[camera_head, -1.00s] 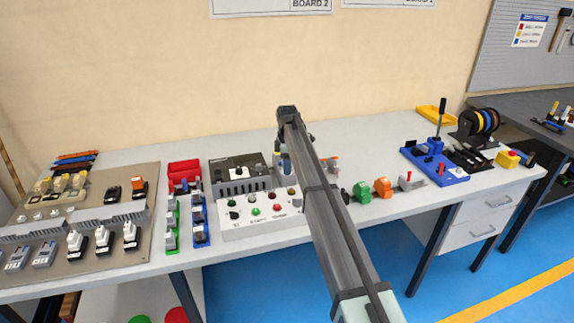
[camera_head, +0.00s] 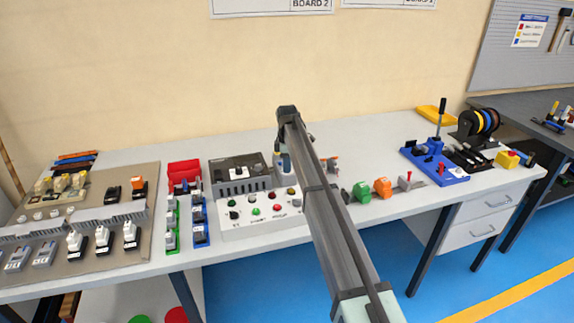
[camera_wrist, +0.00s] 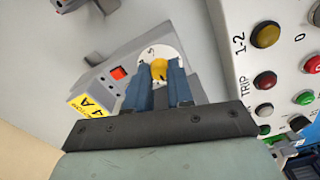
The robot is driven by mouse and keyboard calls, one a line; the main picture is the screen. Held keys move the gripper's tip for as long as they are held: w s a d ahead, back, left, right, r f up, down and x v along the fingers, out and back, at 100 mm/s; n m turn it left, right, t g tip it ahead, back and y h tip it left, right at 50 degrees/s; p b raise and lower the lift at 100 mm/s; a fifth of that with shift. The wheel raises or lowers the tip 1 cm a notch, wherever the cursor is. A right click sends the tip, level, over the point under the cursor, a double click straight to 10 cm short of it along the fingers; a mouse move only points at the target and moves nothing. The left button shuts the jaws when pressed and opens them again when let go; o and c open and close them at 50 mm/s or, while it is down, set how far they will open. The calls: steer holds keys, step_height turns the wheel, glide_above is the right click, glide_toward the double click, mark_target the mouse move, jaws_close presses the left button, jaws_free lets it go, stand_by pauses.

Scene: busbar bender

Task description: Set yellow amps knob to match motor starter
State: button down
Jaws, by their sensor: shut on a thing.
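In the wrist view a yellow knob (camera_wrist: 159,70) sits on a white round dial on a grey device (camera_wrist: 125,78). My gripper (camera_wrist: 160,82) is at the knob, its two blue fingers shut on it from either side. The dial markings are mostly hidden or too small to read. A yellow label (camera_wrist: 92,106) reading "4 A" and a red square button (camera_wrist: 118,72) are on the same device. In the head view my gripper (camera_head: 284,160) is partly hidden by my arm, and the knob is hidden.
A white control panel (camera_wrist: 240,55) with colored buttons stands close to the right in the wrist view. In the head view the panel (camera_head: 235,219) and a dark grey unit (camera_head: 236,173) stand left of my arm.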

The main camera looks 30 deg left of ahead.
steer(key=m, duration=1.9)
steer(key=shift+m, duration=0.4)
steer(key=m, duration=0.6)
steer(key=shift+m, duration=0.4)
steer(key=c, duration=1)
jaws_free()
steer(key=shift+r, duration=0.1)
